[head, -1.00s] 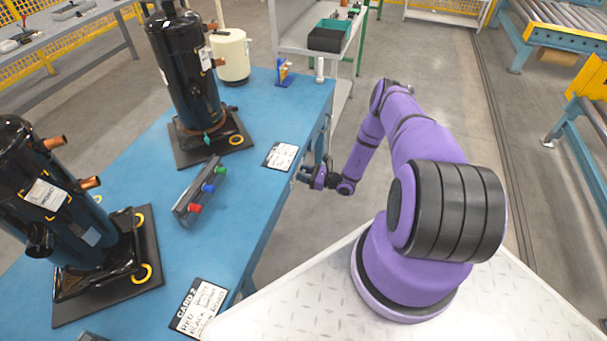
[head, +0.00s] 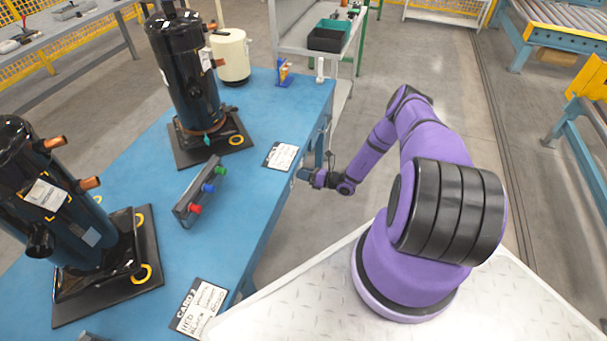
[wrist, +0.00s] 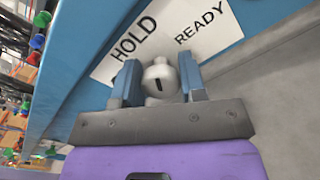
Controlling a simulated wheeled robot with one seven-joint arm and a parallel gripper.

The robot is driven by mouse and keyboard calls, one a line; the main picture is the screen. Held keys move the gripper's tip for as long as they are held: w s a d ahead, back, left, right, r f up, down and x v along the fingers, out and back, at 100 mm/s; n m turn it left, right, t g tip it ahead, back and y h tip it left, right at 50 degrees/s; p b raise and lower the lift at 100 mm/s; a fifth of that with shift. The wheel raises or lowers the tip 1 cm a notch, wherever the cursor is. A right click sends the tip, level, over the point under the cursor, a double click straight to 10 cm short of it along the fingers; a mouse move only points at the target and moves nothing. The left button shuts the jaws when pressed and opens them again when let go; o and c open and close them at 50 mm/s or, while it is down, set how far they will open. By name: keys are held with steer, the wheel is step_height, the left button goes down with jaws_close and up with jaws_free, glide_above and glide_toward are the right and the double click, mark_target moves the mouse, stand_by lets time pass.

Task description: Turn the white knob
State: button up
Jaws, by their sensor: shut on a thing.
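The white knob (wrist: 160,76) is round with a short dark mark on its face. It sits between the two blue fingers of my gripper (wrist: 161,84) in the wrist view, and the jaws are shut on it. A white label plate (wrist: 212,42) behind the knob reads HOLD on the left and READY on the right. In the head view my gripper (head: 307,174) is at the right side edge of the blue bench (head: 262,200). The knob cannot be made out there.
Two black compressors (head: 186,75) (head: 78,228) stand on dark pads on the bench. Printed cards (head: 281,156) (head: 199,308) lie near the bench edge. The floor beyond my arm is clear.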

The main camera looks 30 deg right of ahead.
steer(key=m, duration=0.5)
steer(key=shift+d+f+m, duration=0.1)
steer(key=shift+m, duration=0.2)
steer(key=m, duration=0.5)
steer(key=shift+f, duration=0.1)
steer(key=shift+m, duration=0.4)
steer(key=o, duration=0.9)
steer(key=shift+d, duration=0.1)
steer(key=v, duration=1)
steer(key=shift+s+d, duration=0.2)
steer(key=shift+s, duration=0.1)
